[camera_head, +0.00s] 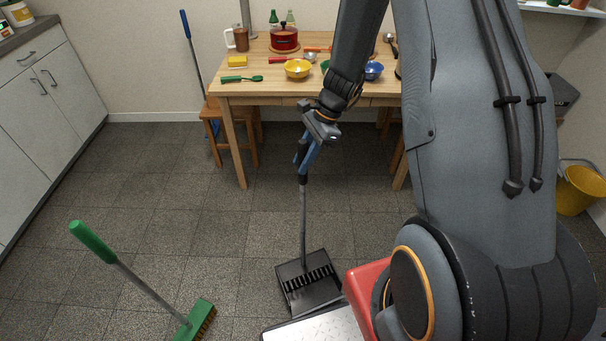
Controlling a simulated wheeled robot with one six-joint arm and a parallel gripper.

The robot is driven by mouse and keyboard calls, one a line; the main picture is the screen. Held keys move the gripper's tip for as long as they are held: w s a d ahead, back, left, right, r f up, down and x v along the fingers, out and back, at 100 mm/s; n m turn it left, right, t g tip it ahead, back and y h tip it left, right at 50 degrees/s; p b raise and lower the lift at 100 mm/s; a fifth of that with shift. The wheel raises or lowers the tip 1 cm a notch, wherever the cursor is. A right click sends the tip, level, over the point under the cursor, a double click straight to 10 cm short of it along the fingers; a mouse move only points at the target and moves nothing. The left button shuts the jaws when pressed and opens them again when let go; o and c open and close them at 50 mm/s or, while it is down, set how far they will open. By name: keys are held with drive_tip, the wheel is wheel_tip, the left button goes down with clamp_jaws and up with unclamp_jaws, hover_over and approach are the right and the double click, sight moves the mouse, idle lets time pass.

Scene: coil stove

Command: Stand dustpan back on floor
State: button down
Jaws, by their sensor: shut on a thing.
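The pole stands nearly upright. The fingertips are small and partly merged with the handle in this view. Part of the pan's lower right side is close to my base.
A yellow bucket (580,190) is at right.

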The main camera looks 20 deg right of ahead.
drive_tip(key=shift+f+p, duration=0.5)
drive_tip(key=shift+f, duration=1.8)
drive_tip(key=c, duration=1.5)
unclamp_jaws()
drive_tip(key=shift+f, duration=0.15)
drive_tip(key=b+v, duration=0.3)
drive_tip(key=v, duration=0.8)
drive_tip(key=shift+s+a+r+n+t+h, duration=0.25)
drive_tip(key=shift+s+a+r+n+h, duration=0.55)
drive_tip(key=shift+s+r+n, duration=1.4)
drive_tip(key=shift+s+a+r+n+t+h, duration=0.3)
drive_tip(key=shift+s+a+r+n+h, duration=0.5)
drive_tip(key=shift+s+n, duration=2.6)
drive_tip(key=shift+s+a+r+n+t+h, duration=0.25)
drive_tip(key=shift+s+a+r+n+h, duration=0.5)
drive_tip(key=shift+s+r+n, duration=1.5)
